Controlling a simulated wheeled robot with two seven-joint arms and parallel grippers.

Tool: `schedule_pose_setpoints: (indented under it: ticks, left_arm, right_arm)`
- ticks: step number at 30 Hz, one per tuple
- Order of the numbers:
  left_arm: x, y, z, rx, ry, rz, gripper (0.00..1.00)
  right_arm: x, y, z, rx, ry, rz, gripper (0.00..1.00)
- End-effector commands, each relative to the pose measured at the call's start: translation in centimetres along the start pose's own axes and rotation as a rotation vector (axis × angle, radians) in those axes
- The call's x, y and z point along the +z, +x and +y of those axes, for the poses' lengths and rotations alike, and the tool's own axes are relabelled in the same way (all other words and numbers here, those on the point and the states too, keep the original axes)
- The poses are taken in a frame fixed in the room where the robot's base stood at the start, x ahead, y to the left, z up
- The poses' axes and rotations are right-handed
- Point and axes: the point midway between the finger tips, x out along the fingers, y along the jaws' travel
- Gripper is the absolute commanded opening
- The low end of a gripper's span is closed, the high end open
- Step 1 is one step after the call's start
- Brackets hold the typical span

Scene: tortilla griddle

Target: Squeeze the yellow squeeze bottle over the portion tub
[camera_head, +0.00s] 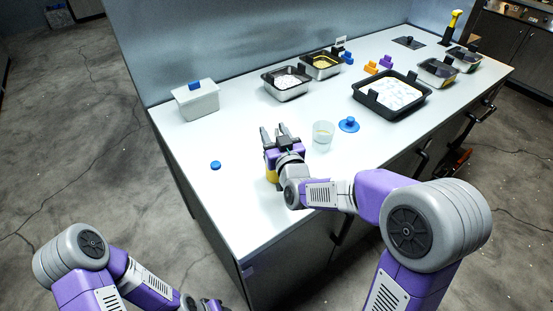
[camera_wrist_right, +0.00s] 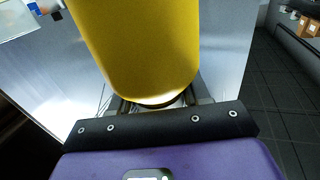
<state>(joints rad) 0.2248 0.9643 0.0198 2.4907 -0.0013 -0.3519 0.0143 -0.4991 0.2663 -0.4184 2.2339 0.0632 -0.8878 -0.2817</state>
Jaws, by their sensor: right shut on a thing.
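The yellow squeeze bottle (camera_wrist_right: 140,45) fills the upper middle of the right wrist view, between the fingers. In the head view a yellow part of the bottle (camera_head: 271,175) shows below my right gripper (camera_head: 274,135), which hides most of it. My right gripper is shut on the bottle near the counter's front left. I cannot tell whether the bottle touches the counter. A clear tub (camera_head: 322,138), which looks like the portion tub, stands to the right of the gripper, apart from it. My left gripper (camera_head: 208,304) barely shows at the bottom edge; its jaws are unclear.
A blue knobbed lid (camera_head: 348,125) lies right of the tub, and a small blue piece (camera_head: 215,165) lies left. A black-rimmed tray (camera_head: 420,98), filled metal pans (camera_head: 287,94) and a lidded box (camera_head: 196,103) stand farther back. The counter's front left is mostly clear.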

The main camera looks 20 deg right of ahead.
Motion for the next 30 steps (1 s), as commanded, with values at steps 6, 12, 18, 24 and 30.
schedule_pose_setpoints:
  ticks: [6,12,18,24,30]
  left_arm:
    - [0.0,0.0,0.0,0.000,0.000,0.000,0.43]
    - [0.0,0.0,0.0,0.000,0.000,0.000,0.43]
    - [0.0,-0.8,0.3,0.000,0.000,0.000,0.43]
    - [0.1,-2.5,0.9,0.000,0.000,0.000,0.43]
    - [0.1,-3.5,1.3,0.000,0.000,0.000,0.43]
  right_arm:
    - [0.0,0.0,0.0,0.000,0.000,0.000,0.00]
    - [-0.1,0.0,0.0,0.000,0.001,0.003,0.00]
    - [-2.1,0.0,0.0,0.001,0.002,0.005,0.00]
    - [-6.4,0.0,0.0,-0.001,0.002,0.008,0.00]
    - [-9.3,0.0,0.0,0.001,0.001,0.004,0.00]
